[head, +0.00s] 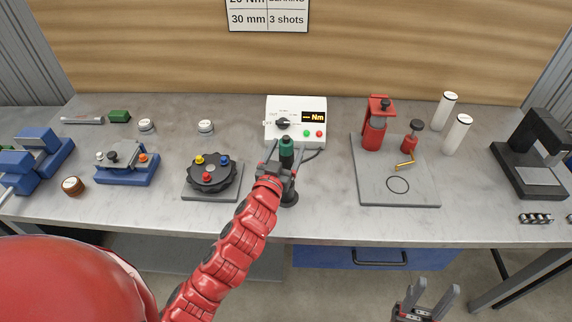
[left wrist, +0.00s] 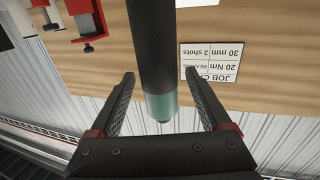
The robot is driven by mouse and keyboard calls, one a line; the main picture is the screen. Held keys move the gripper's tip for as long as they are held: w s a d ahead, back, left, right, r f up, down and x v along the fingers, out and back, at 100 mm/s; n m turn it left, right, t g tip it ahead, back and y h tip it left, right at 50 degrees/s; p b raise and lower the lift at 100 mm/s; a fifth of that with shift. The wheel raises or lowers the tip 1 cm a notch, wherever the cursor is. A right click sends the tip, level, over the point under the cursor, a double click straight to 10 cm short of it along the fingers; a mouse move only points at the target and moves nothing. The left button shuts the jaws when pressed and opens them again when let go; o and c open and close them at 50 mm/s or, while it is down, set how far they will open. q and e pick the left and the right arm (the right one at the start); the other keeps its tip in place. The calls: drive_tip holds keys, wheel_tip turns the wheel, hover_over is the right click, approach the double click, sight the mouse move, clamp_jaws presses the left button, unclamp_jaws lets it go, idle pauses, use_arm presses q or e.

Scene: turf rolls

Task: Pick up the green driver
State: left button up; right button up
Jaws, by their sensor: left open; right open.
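The green driver (head: 286,146) stands upright near the middle of the bench, with a dark body and a teal-green part. Its lower part is partly hidden behind my left gripper (head: 284,160). In the left wrist view the driver (left wrist: 160,102) lies between the two fingers of my left gripper (left wrist: 160,90). The fingers are open with a visible gap on each side of it. A dark round base (head: 290,198) shows below the driver. My right gripper (head: 426,298) is open and empty, low in front of the bench.
A white controller box (head: 296,107) with a display stands just behind the driver. A grey plate (head: 414,194) with red tools is to the right. A black knobbed fixture (head: 211,175) is to the left. The bench front between the fixture and plate is fairly clear.

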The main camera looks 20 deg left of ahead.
use_arm(q)
drive_tip(key=shift+w+p, duration=0.3)
drive_tip(key=shift+w, duration=1.05)
clamp_jaws()
